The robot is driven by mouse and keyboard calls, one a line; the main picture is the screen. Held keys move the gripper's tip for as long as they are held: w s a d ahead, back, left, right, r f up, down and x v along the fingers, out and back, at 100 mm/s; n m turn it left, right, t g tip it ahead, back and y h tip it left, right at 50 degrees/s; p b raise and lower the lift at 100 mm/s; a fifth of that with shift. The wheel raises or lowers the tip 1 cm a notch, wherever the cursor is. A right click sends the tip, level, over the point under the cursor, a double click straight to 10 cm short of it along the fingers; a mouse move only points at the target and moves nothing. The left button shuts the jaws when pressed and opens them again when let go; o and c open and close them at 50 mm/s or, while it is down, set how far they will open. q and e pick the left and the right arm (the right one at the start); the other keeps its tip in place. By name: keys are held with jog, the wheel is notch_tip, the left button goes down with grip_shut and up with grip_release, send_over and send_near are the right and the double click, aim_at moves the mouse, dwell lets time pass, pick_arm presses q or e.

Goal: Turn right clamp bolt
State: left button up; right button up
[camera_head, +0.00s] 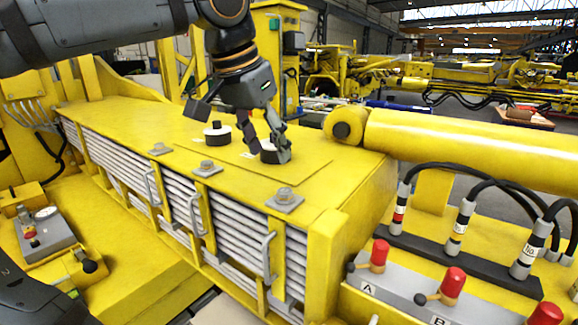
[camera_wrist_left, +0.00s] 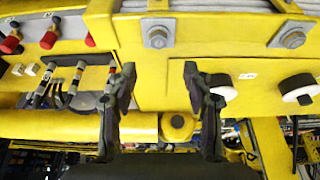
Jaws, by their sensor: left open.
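Three hex clamp bolts on square washers sit along the front edge of the yellow box top. The right one (camera_head: 285,199) is nearest the box's right end; the middle (camera_head: 207,168) and left (camera_head: 160,149) ones lie further left. My left gripper (camera_head: 268,150) points down behind the right bolt, beside a black knob (camera_head: 270,157) partly covered by its fingers. In the left wrist view the open fingers (camera_wrist_left: 160,82) have bare yellow plate between them. One hex bolt (camera_wrist_left: 157,37) shows beyond them, apart from both; one finger overlaps a white-topped knob (camera_wrist_left: 222,90).
A second black knob with a white top (camera_head: 217,133) stands on the box. A yellow cylinder (camera_head: 460,145) lies behind the right end. Black hoses (camera_head: 490,185) and red-capped levers (camera_head: 380,252) stand at the right. The plate's front right is clear.

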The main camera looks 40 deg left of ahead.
aim_at(284, 191)
pick_arm(q)
jog(key=x, duration=1)
jog(key=shift+d+f, duration=0.1)
jog(key=shift+d, duration=0.05)
jog(key=shift+s, duration=0.1)
jog(key=shift+c, duration=0.5)
grip_shut()
pick_arm(e)
jog(key=shift+w+d+r, duration=0.2)
jog(key=shift+w+d, duration=0.3)
jog(key=shift+d, duration=0.1)
